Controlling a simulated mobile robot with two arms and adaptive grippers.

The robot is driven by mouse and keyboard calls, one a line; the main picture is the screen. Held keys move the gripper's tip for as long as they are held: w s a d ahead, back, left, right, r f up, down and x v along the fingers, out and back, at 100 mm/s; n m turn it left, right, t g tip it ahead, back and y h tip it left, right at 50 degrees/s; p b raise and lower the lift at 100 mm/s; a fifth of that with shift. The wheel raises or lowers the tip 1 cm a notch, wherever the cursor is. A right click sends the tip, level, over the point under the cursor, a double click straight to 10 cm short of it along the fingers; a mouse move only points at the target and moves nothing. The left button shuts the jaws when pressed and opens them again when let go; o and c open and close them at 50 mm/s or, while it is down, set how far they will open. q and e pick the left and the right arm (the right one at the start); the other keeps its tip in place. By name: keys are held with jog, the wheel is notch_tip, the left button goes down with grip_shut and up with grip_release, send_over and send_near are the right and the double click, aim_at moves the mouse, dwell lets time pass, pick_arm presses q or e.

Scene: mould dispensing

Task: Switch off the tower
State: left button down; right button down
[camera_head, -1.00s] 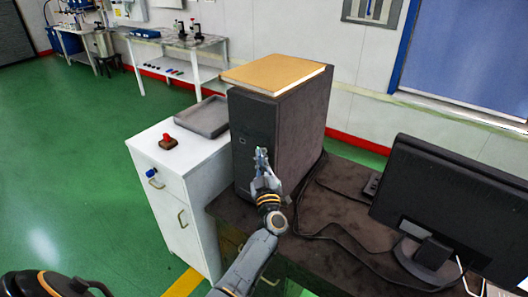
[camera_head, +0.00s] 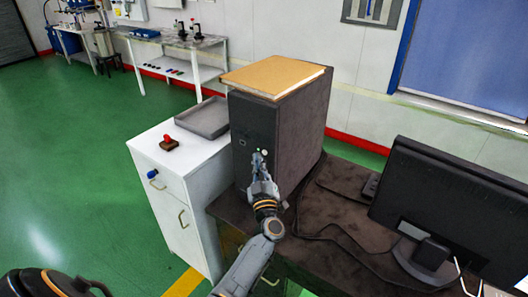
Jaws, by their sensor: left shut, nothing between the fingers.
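The tower (camera_head: 300,140) is a black computer case standing upright on the dark desk, its narrow front turned toward the lower left. A small greenish-white light shows on its front panel, just above my fingertips. My left gripper (camera_head: 259,158) is shut and empty, with its fingertips at the front panel just below the light. I cannot tell whether they touch the panel.
A tan folder (camera_head: 272,74) lies on the tower. A black monitor (camera_head: 455,205) stands at the right of the desk (camera_head: 345,215), with cables between. A white cabinet (camera_head: 195,185) at the left bears a grey tray (camera_head: 204,118) and a red-knobbed object (camera_head: 169,143).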

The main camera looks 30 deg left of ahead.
pick_arm(q)
jog(key=s+p, duration=0.3)
jog(key=s, duration=0.2)
jog(key=shift+a, duration=0.2)
dwell(0.9)
